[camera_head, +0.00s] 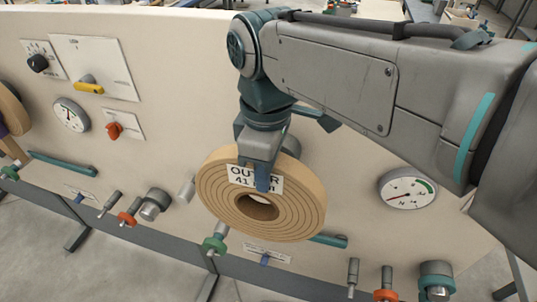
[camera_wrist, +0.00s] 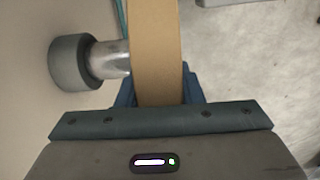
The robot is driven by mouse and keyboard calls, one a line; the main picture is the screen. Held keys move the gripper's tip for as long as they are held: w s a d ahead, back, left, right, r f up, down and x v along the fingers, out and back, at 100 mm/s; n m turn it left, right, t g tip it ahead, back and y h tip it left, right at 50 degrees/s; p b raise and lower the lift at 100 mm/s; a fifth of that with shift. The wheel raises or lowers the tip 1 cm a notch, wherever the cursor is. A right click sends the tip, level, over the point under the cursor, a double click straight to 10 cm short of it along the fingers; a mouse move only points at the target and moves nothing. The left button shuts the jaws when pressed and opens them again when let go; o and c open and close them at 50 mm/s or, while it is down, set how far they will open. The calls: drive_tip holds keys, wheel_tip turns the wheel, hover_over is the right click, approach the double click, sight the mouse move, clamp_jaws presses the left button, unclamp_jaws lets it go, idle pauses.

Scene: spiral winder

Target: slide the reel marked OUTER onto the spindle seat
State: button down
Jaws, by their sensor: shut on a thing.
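The tan reel marked OUTER (camera_head: 300,208) hangs upright in front of the panel, its labelled face towards the head camera. My gripper (camera_head: 262,180) is shut on the reel's upper rim from above, one finger over the label. In the wrist view my gripper (camera_wrist: 158,98) has a jaw on each side of the reel (camera_wrist: 156,40), seen edge-on. A spindle with a dark grey collar (camera_wrist: 72,62) and silver shaft (camera_wrist: 110,58) points from the panel towards the reel's left face. Whether the shaft enters the reel's hole is hidden.
The cream panel (camera_head: 160,160) carries dials, knobs and valves around the reel. A gauge (camera_head: 407,189) is at right, a green valve (camera_head: 214,244) just below left of the reel, a teal bar (camera_head: 328,241) below right. Another tan reel (camera_head: 12,108) shows at the left edge.

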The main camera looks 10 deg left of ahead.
drive_tip(key=shift+w+d+r+p, duration=0.1)
drive_tip(key=shift+w+p, duration=0.15)
drive_tip(key=shift+w, duration=1.15)
drive_tip(key=shift+w+d+p, duration=0.15)
drive_tip(key=shift+w+p, duration=0.05)
drive_tip(key=shift+w, duration=1.2)
drive_tip(key=shift+w+d+r+p, duration=0.1)
drive_tip(key=shift+w+p, duration=0.15)
drive_tip(key=shift+w, duration=1.15)
drive_tip(key=shift+w+f, duration=0.3)
drive_tip(key=shift+f, duration=0.05)
drive_tip(key=c, duration=1)
unclamp_jaws()
drive_tip(key=shift+c, duration=0.2)
drive_tip(key=shift+o, duration=0.7)
drive_tip(key=shift+f, duration=0.1)
